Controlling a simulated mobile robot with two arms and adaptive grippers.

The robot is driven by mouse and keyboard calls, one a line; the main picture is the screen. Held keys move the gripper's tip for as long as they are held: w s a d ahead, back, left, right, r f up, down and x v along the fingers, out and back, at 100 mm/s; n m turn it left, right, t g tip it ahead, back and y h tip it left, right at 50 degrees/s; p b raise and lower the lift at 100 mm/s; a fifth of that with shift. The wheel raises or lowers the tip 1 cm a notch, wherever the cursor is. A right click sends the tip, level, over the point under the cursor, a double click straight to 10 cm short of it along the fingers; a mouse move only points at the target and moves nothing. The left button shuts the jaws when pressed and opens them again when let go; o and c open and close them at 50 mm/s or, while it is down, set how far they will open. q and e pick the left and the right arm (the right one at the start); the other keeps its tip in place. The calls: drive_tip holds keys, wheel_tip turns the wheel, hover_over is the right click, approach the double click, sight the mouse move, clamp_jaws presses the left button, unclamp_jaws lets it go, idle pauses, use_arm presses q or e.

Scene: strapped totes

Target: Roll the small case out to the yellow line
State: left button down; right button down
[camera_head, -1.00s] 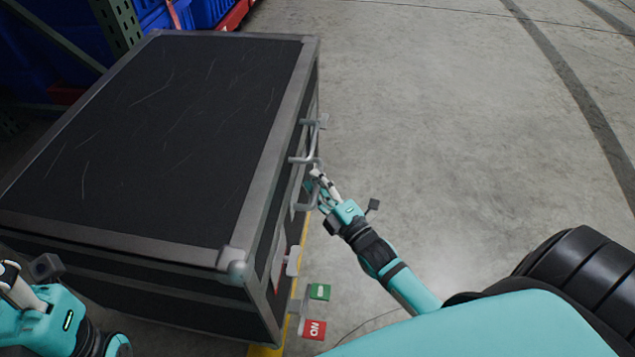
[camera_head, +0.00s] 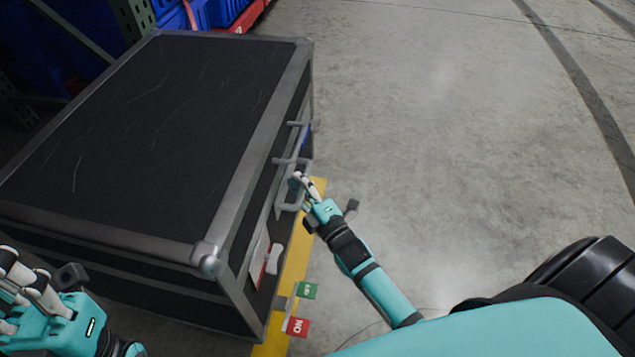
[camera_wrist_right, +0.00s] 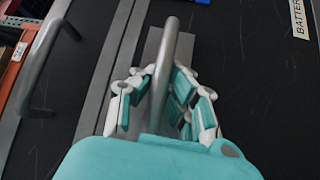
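The case (camera_head: 140,135) is a large black box with scratched lid and grey metal edges, left of centre in the head view. My right gripper (camera_head: 302,188) is at a grey bar handle (camera_head: 290,203) on its right side. In the right wrist view the fingers (camera_wrist_right: 162,90) bend inward around the handle bar (camera_wrist_right: 169,50) from both sides and appear shut on it. The yellow line (camera_head: 296,262) lies on the floor along the case's right side, partly hidden by it. My left gripper (camera_head: 28,285) is at the lower left, cut by the picture edge; its grip is unclear.
A green tag (camera_head: 307,290) and a red tag (camera_head: 297,326) show by the case's near right corner. Blue totes (camera_head: 225,10) and a rack post (camera_head: 130,18) stand behind the case. A second bar handle (camera_wrist_right: 38,65) is nearby. The concrete floor (camera_head: 430,130) to the right is clear.

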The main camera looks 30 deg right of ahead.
drive_tip(key=shift+s+f, duration=0.1)
drive_tip(key=shift+f, duration=0.05)
drive_tip(key=c, duration=1.7)
unclamp_jaws()
drive_tip(key=shift+s+d, duration=0.2)
drive_tip(key=shift+s, duration=0.1)
drive_tip(key=o, duration=0.4)
drive_tip(key=s, duration=0.4)
drive_tip(key=s+d+f, duration=0.1)
drive_tip(key=s, duration=0.6)
drive_tip(key=shift+s+d+f, duration=0.2)
drive_tip(key=shift+s+d, duration=0.1)
drive_tip(key=shift+s, duration=0.05)
